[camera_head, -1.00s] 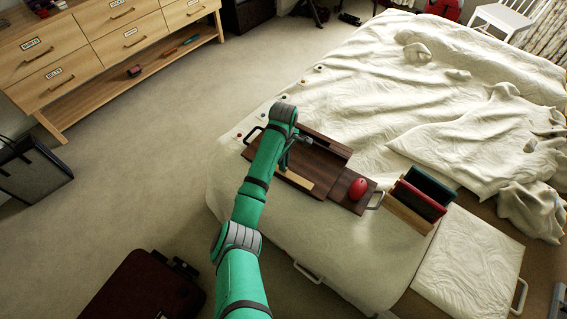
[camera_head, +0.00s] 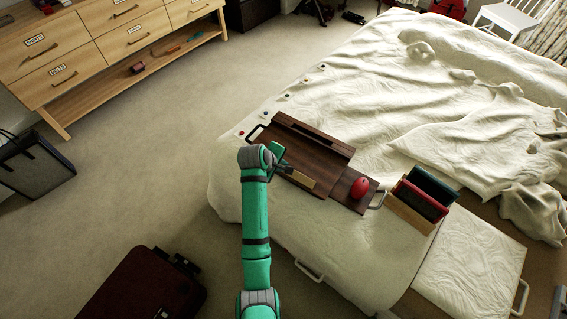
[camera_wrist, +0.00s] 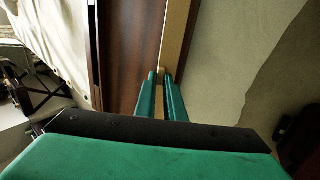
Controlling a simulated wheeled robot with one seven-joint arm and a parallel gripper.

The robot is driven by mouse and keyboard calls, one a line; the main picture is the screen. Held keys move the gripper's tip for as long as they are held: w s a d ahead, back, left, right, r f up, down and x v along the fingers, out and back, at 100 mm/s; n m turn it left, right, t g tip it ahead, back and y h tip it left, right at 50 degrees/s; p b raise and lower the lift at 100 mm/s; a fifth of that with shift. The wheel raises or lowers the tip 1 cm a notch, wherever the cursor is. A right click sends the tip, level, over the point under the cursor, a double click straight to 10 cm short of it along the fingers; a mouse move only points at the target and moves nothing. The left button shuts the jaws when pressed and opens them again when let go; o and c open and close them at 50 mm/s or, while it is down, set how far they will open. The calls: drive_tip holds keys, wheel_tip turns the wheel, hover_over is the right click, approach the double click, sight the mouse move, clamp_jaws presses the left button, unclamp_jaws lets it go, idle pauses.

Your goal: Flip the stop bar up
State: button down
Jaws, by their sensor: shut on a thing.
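The stop bar, a pale wooden strip (camera_head: 303,181), runs along the near edge of a dark wooden board (camera_head: 310,152) on the bed. It also shows in the wrist view (camera_wrist: 178,35), beside the dark board (camera_wrist: 132,45). My gripper (camera_head: 286,169) is at the left part of the bar, coming from the near side. In the wrist view its two green fingers (camera_wrist: 162,74) are close together at the bar's edge, with a small pale piece between the tips. I cannot tell whether that is a knob or the bar itself. A red rounded object (camera_head: 360,187) sits at the board's right end.
A rack with dark green and red panels (camera_head: 425,193) stands right of the board. A dark red suitcase (camera_head: 140,290) lies on the floor, with open carpet to the left.

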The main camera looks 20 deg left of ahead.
drive_tip(key=s+t, duration=0.1)
drive_tip(key=t, duration=0.2)
drive_tip(key=shift+s+a+f+h, duration=0.2)
drive_tip(key=shift+s+f+h, duration=0.1)
drive_tip(key=shift+s+h, duration=0.1)
drive_tip(key=shift+s+f+t+h, duration=0.1)
drive_tip(key=shift+s+t+h, duration=0.05)
drive_tip(key=shift+t, duration=0.4)
drive_tip(key=shift+s+f+t+h, duration=0.1)
drive_tip(key=shift+t+h, duration=0.05)
drive_tip(key=shift+t, duration=0.4)
drive_tip(key=shift+s+a+f+t+h, duration=0.1)
drive_tip(key=shift+s+f+t+h, duration=0.15)
drive_tip(key=shift+t, duration=0.7)
drive_tip(key=shift+s+a+f+t+h, duration=0.1)
drive_tip(key=shift+s+f+t+h, duration=0.1)
drive_tip(key=shift+t, duration=0.7)
drive_tip(key=shift+s+f+t+h, duration=0.2)
drive_tip(key=shift+s+t+h, duration=0.05)
drive_tip(key=shift+t, duration=0.7)
drive_tip(key=shift+d, duration=0.15)
drive_tip(key=c, duration=1.8)
unclamp_jaws()
drive_tip(key=shift+s, duration=0.1)
drive_tip(key=shift+c, duration=0.2)
drive_tip(key=shift+a, duration=0.25)
